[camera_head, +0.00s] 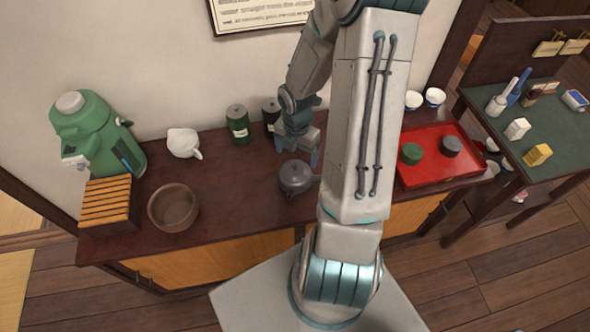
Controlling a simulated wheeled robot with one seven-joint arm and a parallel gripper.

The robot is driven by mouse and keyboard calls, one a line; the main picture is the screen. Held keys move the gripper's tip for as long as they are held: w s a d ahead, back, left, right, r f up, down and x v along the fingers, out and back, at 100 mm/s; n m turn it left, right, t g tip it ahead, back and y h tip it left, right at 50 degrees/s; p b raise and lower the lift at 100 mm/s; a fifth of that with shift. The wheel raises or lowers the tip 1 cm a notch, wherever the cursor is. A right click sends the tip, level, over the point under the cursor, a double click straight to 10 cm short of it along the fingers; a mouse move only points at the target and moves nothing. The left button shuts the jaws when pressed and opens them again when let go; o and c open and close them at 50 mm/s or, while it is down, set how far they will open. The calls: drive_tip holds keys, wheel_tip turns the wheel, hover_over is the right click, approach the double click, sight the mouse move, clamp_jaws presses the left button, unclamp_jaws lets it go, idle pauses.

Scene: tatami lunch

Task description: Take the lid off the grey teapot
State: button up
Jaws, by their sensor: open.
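The grey teapot (296,180) stands upright on the dark wooden sideboard, near its front edge, just left of my arm. Its lid (295,168) appears to be on it, with a small knob on top. My gripper (306,160) is open and empty, above and slightly behind the teapot. From this view I cannot tell whether a finger touches the lid. My arm hides the sideboard right of the teapot.
A brown bowl (174,208), a white pitcher (183,142), a green canister (238,124) and a dark canister (270,112) stand to the left. A red tray (440,178) lies right of my arm. The sideboard between bowl and teapot is clear.

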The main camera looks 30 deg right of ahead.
sight(295, 165)
drive_tip(key=shift+w+f, duration=0.2)
drive_tip(key=shift+f, duration=1.65)
drive_tip(key=shift+w+f, duration=0.2)
drive_tip(key=shift+f, duration=1.6)
drive_tip(key=c, duration=1.1)
drive_tip(key=shift+s, duration=0.1)
drive_tip(key=shift+c, duration=0.9)
